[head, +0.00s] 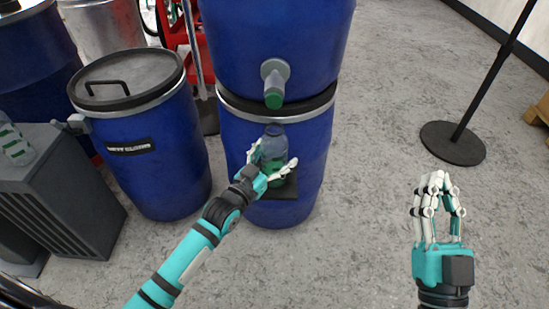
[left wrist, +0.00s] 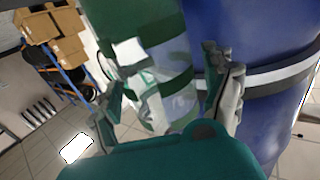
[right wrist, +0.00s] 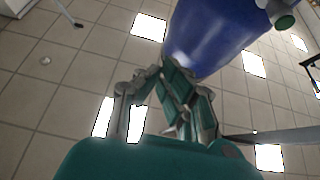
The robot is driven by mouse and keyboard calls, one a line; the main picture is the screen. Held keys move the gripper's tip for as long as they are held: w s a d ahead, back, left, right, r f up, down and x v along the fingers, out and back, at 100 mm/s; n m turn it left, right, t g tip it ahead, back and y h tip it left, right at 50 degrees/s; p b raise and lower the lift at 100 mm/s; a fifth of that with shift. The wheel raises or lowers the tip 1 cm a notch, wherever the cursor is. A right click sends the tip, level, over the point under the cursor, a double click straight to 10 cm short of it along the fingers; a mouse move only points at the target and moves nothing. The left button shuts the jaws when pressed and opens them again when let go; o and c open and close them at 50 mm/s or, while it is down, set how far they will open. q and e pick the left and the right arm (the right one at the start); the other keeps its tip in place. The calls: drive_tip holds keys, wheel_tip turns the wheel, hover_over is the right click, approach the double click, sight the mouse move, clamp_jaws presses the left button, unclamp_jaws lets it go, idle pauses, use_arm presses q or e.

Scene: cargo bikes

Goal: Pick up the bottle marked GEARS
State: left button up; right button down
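A clear bottle with green parts (head: 273,145) stands on a small black ledge (head: 272,187) at the front of a blue barrel. No GEARS marking is readable. My left gripper (head: 272,165) is at the bottle, with fingers on both sides of it. In the left wrist view the bottle (left wrist: 178,70) fills the space between the spread fingers (left wrist: 168,85), with a gap visible at the right finger. Firm contact cannot be told. My right gripper (head: 438,190) is empty, away to the right, its fingertips drawn together; it also shows in the right wrist view (right wrist: 160,80).
A lidded blue drum (head: 150,165) and a grey cabinet (head: 60,190) stand left. A black pole base (head: 453,144) is at right. The floor between is clear.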

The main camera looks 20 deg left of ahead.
use_arm(q)
drive_tip(key=c, duration=0.9)
drive_tip(key=shift+c, duration=0.9)
drive_tip(key=shift+r, duration=0.1)
